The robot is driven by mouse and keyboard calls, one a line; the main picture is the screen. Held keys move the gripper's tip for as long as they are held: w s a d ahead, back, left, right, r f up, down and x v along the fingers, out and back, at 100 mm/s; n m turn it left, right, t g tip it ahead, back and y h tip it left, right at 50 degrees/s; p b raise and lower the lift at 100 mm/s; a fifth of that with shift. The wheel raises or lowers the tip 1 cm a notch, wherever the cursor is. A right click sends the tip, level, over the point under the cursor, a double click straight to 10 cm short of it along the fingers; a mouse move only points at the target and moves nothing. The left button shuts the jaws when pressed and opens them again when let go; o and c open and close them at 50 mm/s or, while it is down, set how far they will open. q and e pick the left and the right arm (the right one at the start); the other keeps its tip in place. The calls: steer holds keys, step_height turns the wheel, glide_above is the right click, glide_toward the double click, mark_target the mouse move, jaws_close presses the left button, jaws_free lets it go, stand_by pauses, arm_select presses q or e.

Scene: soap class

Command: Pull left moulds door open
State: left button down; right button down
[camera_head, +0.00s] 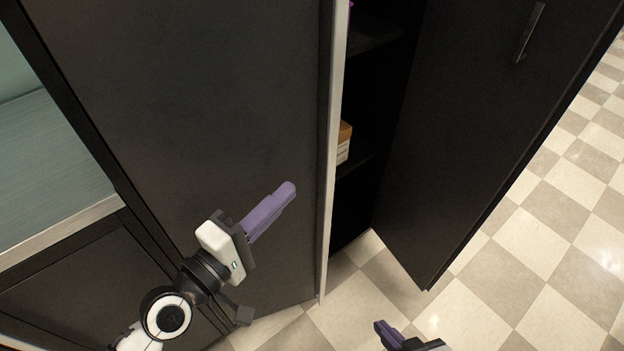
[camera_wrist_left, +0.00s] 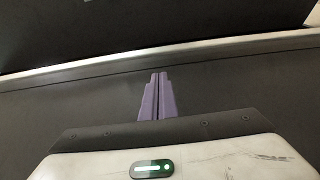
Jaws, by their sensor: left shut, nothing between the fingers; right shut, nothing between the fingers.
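The left moulds door (camera_head: 205,110) is a dark panel with a pale edge strip, seen in the head view. The pale edge also crosses the left wrist view (camera_wrist_left: 200,50). My left gripper (camera_head: 288,190) is shut and empty, its purple fingers in front of the door face and pointing toward the pale edge. Whether they touch the door I cannot tell. In the left wrist view the closed fingers (camera_wrist_left: 157,95) stop just short of the edge strip. My right gripper (camera_head: 385,330) is shut and empty low in the head view, apart from both doors.
The right door (camera_head: 460,130) stands wide open with a metal handle (camera_head: 530,32). Between the doors are dark shelves with a small cardboard box (camera_head: 344,142). Checkered floor (camera_head: 540,250) lies clear at the right.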

mark_target(325, 156)
arm_select(q)
steer(key=x, duration=0.7)
steer(key=shift+w+d+p, duration=0.15)
steer(key=shift+d+p, duration=0.05)
steer(key=shift+p, duration=0.1)
steer(key=shift+w+d, duration=0.45)
steer(key=shift+w, duration=0.1)
arm_select(e)
steer(key=shift+w+d+r, duration=0.1)
steer(key=shift+d+r, duration=0.05)
steer(key=shift+r, duration=0.05)
